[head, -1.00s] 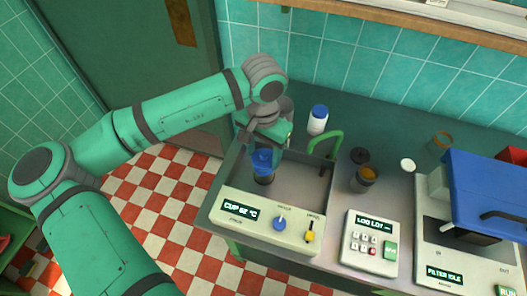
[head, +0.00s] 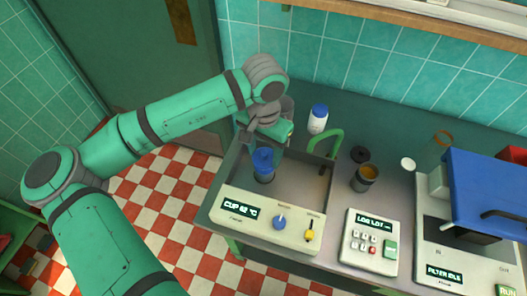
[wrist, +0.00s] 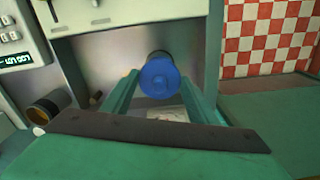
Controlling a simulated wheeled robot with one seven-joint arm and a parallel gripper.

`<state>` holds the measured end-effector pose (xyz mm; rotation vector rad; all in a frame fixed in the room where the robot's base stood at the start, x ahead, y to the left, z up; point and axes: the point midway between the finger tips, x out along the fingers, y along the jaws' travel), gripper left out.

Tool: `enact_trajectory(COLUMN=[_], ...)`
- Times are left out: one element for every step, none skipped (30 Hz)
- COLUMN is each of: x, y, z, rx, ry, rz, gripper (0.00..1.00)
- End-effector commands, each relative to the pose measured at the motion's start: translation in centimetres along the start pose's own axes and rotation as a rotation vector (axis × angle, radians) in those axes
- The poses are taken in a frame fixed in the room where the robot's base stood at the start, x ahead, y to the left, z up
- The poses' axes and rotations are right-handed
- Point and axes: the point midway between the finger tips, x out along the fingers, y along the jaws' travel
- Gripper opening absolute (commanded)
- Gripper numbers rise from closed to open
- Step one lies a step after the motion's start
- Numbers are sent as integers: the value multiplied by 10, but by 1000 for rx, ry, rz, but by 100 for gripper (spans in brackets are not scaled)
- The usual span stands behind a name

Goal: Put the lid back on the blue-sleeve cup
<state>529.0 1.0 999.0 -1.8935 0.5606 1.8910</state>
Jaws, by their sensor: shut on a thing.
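My gripper (wrist: 158,90) is shut on a round blue lid (wrist: 160,78) with a small raised centre, and points down into the grey sink tray. In the head view the blue lid (head: 263,158) is directly over a dark cup with blue on it, the blue-sleeve cup (head: 264,177). The lid and cup look in line and very close. I cannot tell whether the lid is seated. In the wrist view the lid hides most of the cup, and only a dark edge shows behind it.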

Motion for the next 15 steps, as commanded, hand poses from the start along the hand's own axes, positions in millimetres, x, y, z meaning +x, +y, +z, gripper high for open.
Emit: enact_trajectory(x=[0,0,0,0,0,0,0,0,0,0,0,0,0,0,0], y=[0,0,0,0,0,0,0,0,0,0,0,0,0,0,0], z=[0,0,0,0,0,0,0,0,0,0,0,0,0,0,0], rx=[0,0,0,0,0,0,0,0,0,0,0,0,0,0,0], ry=[0,0,0,0,0,0,0,0,0,0,0,0,0,0,0], rz=[0,0,-1,-1,-1,-1,-1,-1,-1,-1,-1,-1,-1,-1,-1], gripper=[33,33,33,33,33,33,33,33,33,56,63,73,75,75,75])
